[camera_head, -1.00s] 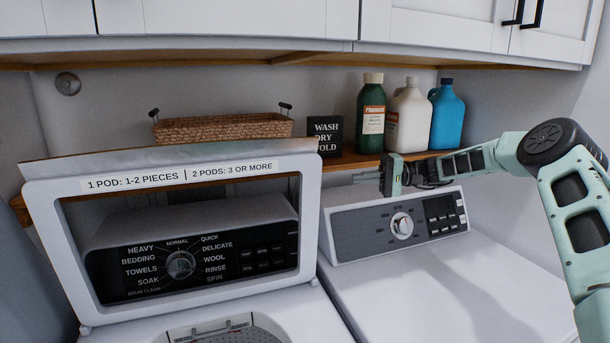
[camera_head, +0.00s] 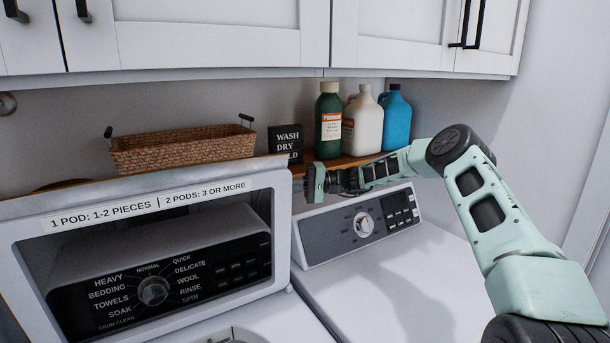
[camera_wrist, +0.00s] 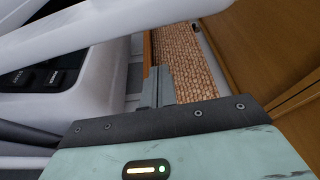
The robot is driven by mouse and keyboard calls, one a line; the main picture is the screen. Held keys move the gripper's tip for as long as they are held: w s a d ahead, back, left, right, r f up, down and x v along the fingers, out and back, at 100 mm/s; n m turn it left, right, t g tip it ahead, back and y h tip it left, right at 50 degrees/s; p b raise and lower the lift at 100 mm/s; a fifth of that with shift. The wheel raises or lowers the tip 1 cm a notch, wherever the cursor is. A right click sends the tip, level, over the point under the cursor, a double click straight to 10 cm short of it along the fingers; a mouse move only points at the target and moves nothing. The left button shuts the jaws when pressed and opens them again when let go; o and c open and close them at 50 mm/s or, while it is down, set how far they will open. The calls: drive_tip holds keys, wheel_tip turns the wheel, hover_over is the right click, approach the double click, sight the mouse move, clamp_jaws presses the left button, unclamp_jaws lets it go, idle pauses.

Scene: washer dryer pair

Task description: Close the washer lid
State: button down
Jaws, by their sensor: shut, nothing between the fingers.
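The washer lid (camera_head: 279,222) stands open and upright on the left in the head view, a white frame with a clear window and a pod label along its top. The washer's control panel (camera_head: 190,268) shows through the window. My gripper (camera_head: 308,184) is just right of the lid's upper right corner, above the dryer's back panel. In the wrist view, the fingers of my gripper (camera_wrist: 157,85) are together and empty. A white bar of the lid (camera_wrist: 130,22) crosses the top of that view. I cannot tell if the gripper touches the lid.
A wooden shelf behind holds a wicker basket (camera_head: 183,149), a black sign (camera_head: 286,144) and three bottles (camera_head: 362,122). White cabinets (camera_head: 220,35) hang above. The dryer (camera_head: 400,275) stands right of the washer, its top clear.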

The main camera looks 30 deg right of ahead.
drive_tip(key=shift+s+a+f+p, duration=0.1)
drive_tip(key=shift+s+a+p, duration=0.05)
drive_tip(key=shift+s+p, duration=0.65)
drive_tip(key=shift+s+a+f+p, duration=0.15)
drive_tip(key=shift+s+p, duration=0.35)
drive_tip(key=shift+s, duration=0.6)
drive_tip(key=shift+s, duration=0.1)
drive_tip(key=s+f+n+g+y+b, duration=0.1)
drive_tip(key=s+f+n+b, duration=0.6)
drive_tip(key=s, duration=0.7)
drive_tip(key=s+f+n+g+y+b, duration=0.2)
drive_tip(key=s+f+n+b, duration=0.5)
drive_tip(key=s+f+b, duration=0.4)
drive_tip(key=shift+s+n+y+b, duration=0.45)
drive_tip(key=shift+s+b, duration=1.1)
drive_tip(key=shift+b, duration=0.45)
drive_tip(key=shift+f, duration=0.1)
